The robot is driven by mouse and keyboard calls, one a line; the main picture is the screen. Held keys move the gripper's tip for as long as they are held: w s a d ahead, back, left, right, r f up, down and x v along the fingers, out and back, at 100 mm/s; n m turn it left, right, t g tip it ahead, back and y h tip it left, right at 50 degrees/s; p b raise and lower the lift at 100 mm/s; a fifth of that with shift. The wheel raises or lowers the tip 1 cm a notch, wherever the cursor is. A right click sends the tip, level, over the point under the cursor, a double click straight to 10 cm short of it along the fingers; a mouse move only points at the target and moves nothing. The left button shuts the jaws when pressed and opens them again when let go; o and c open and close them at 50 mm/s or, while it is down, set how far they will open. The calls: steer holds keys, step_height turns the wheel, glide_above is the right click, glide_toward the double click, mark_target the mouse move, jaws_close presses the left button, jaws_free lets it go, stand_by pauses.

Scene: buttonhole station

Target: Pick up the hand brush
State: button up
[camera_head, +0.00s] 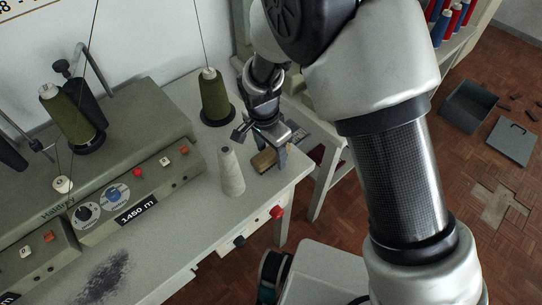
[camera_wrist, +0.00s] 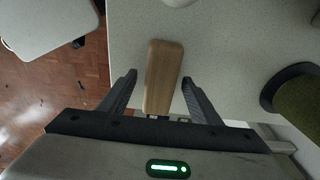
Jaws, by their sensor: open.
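The hand brush lies on the pale table top; its wooden handle (camera_wrist: 163,75) shows in the wrist view, running between my two fingers. In the head view the brush (camera_head: 264,160) is a small brown block near the table's right corner. My gripper (camera_wrist: 158,90) is open, with one dark finger on each side of the wood and a gap visible on both sides. In the head view my gripper (camera_head: 268,146) is over the brush and partly covers it. The brush's near end is hidden by the gripper body in the wrist view.
A grey thread cone (camera_head: 231,172) stands just left of the brush. A dark green spool (camera_head: 214,97) stands behind it on the table (camera_head: 190,222). The sewing machine (camera_head: 120,170) with dials is at left. Red and black knobs (camera_head: 276,212) sit on the table's front edge.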

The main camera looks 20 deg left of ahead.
mark_target(271, 152)
steer(key=c, duration=1.2)
step_height(271, 152, up, 10)
steer(key=shift+f+p, duration=0.1)
steer(key=shift+p, duration=0.5)
